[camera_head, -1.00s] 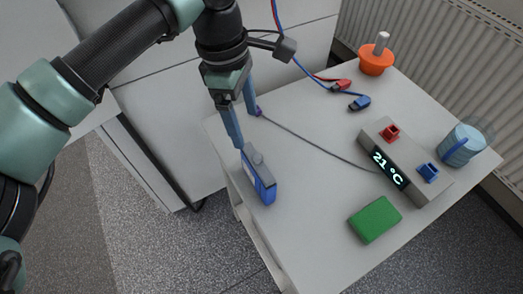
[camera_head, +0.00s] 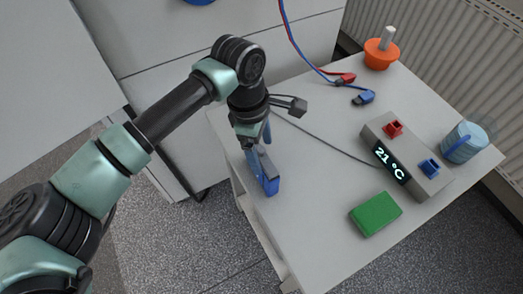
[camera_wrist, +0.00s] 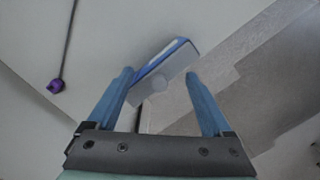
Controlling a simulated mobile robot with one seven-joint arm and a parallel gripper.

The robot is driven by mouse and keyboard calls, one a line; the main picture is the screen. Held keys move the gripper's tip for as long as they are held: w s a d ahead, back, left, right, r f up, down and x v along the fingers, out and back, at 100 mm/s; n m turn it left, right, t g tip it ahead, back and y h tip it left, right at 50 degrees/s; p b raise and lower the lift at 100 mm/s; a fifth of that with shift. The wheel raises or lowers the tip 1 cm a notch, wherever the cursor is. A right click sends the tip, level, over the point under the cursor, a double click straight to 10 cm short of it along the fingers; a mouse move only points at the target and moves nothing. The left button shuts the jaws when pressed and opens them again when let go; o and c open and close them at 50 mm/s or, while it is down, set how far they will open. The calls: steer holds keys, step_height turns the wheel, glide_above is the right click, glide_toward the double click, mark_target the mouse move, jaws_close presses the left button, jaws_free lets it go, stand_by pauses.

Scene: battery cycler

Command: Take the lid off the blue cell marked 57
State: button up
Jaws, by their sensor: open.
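The blue cell (camera_head: 271,184) stands near the left edge of the white table in the head view. It also shows in the wrist view (camera_wrist: 181,43), with a pale grey lid (camera_wrist: 161,79) that has a round knob. I cannot read its number in either view. My gripper (camera_wrist: 160,76) is open, pointing down from above the cell. In the wrist view its two blue fingers lie either side of the knob, and I cannot tell whether they touch the lid. In the head view the fingers partly hide the lid.
A device reading 21 °C (camera_head: 390,163), with red and blue sockets, stands right on the table (camera_head: 320,200). A green block (camera_head: 375,214), a blue jar (camera_head: 463,145) and an orange holder (camera_head: 380,55) stand around it. Red and blue plugs lie at the back. A purple-tipped cable (camera_wrist: 55,86) lies near the cell.

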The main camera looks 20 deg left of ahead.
jaws_close()
stand_by(0.3)
steer(key=shift+r, duration=0.1)
